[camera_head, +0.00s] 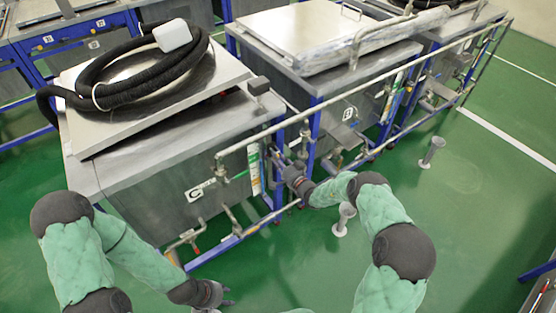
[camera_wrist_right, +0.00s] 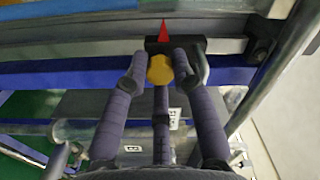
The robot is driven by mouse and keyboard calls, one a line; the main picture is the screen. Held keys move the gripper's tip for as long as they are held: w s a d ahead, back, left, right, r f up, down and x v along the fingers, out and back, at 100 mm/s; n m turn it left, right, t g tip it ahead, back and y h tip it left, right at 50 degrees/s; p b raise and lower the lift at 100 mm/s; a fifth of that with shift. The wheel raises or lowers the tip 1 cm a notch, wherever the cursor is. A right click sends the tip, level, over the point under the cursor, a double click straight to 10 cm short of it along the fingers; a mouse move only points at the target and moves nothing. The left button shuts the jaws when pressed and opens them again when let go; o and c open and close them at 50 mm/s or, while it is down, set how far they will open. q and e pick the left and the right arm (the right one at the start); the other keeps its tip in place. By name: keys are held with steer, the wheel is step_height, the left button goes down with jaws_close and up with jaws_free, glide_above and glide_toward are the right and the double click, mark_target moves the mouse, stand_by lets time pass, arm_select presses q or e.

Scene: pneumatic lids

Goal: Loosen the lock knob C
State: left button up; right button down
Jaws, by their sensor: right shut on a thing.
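In the right wrist view, a yellow lock knob (camera_wrist_right: 159,71) sits against a black block (camera_wrist_right: 190,45) with a red pointer (camera_wrist_right: 163,31) on top. My right gripper (camera_wrist_right: 160,66) is shut on this knob, with fingers at both sides and one below it. In the head view my right gripper (camera_head: 291,170) is at the blue frame between tank C (camera_head: 165,185) and the tank to its right, and it hides the knob. My left gripper (camera_head: 225,297) is low in the head view, in front of tank C, empty, with its fingers apart.
A black hose (camera_head: 125,85) lies on the lid of tank C. A metal rail (camera_head: 370,75) and pipes run along the tank fronts.

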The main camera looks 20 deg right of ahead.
steer(key=c, duration=1.3)
jaws_free()
steer(key=v, duration=1.2)
steer(key=shift+r, duration=0.1)
